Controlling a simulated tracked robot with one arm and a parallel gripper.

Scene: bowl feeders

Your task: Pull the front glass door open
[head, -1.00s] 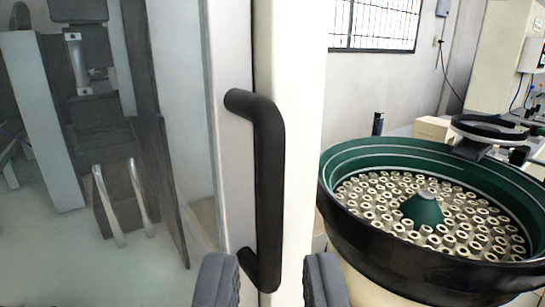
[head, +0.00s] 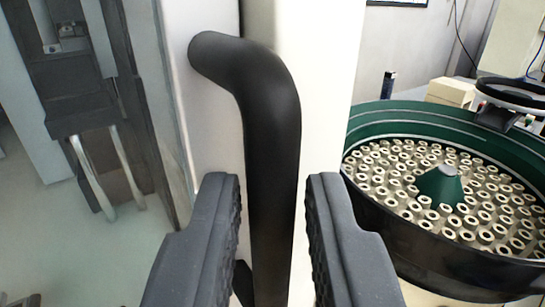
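The front glass door (head: 85,240) fills the left of the view, with a pale frame strip (head: 205,110) along its right edge. A black bar handle (head: 272,150) is fixed to that strip and stands upright. Its upper bend shows; its lower end is mostly hidden near my gripper. My gripper (head: 272,210) is open, with one dark ridged finger on each side of the handle. Gaps show between the handle and both fingers, the left gap appearing very narrow low down.
A white post (head: 325,90) stands just right of the handle. A green and black bowl feeder (head: 400,120) full of small metal rings is close on the right. Machine parts show behind the glass. A wall is behind.

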